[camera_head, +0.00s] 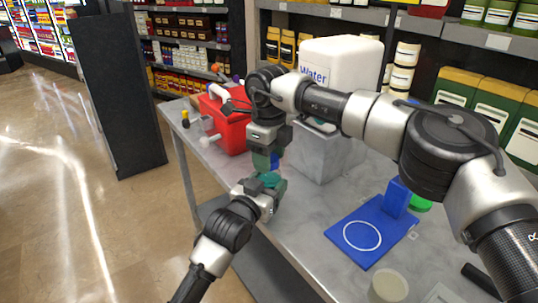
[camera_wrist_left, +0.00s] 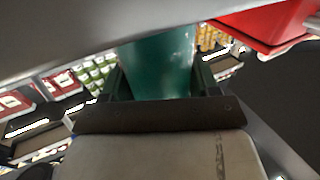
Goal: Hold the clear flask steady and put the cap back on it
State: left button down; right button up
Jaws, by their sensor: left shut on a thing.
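My left gripper (camera_head: 266,186) comes in from the bottom left and is shut on the flask, a teal-tinted see-through body (camera_wrist_left: 160,65) that fills the space between the fingers in the left wrist view. In the head view the flask is largely hidden by the fingers and the right gripper. My right gripper (camera_head: 268,158) points down directly above the left gripper. A small blue piece (camera_head: 275,160), perhaps the cap, shows at its fingertips. I cannot tell whether it is gripped or touches the flask.
A red case (camera_head: 228,125) stands on the grey table (camera_head: 300,222) behind the grippers. A grey box (camera_head: 318,155) and a white water canister (camera_head: 340,65) stand behind. A blue stand with a white ring (camera_head: 365,238), a green lid (camera_head: 420,203) and a pale jar (camera_head: 389,285) are at right.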

jog(key=c, duration=0.5)
jog(key=shift+c, duration=0.2)
jog(key=o, duration=1.1)
notch_tip(320, 180, up, 12)
jog(key=shift+r, duration=0.1)
pick_arm(q)
jog(key=shift+c, duration=0.8)
grip_release()
